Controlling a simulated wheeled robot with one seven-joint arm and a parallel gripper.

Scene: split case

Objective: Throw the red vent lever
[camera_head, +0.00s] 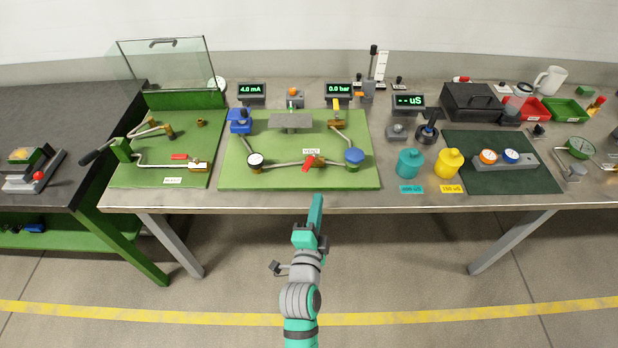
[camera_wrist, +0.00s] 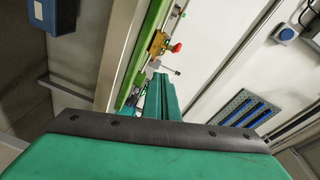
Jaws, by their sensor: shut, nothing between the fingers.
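The red vent lever (camera_head: 308,163) sits on a brass valve at the front of the middle green board (camera_head: 235,178), just below a small white label. A red part on a brass body (camera_wrist: 158,43) shows beyond my fingertips in the wrist view; it looks like this lever and valve. My gripper (camera_head: 318,199) is shut and empty, near the bench's front edge, in front of the board and apart from the lever. Its closed fingers also show in the wrist view (camera_wrist: 160,90). The exact gap to the lever is hard to judge.
Another red lever (camera_head: 180,156) is on the left green board. A blue knob (camera_head: 354,156) and a round gauge (camera_head: 255,160) flank the vent valve. A grey plate (camera_head: 291,121) stands behind it. Teal (camera_head: 410,163) and yellow (camera_head: 448,164) bottles stand to the right.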

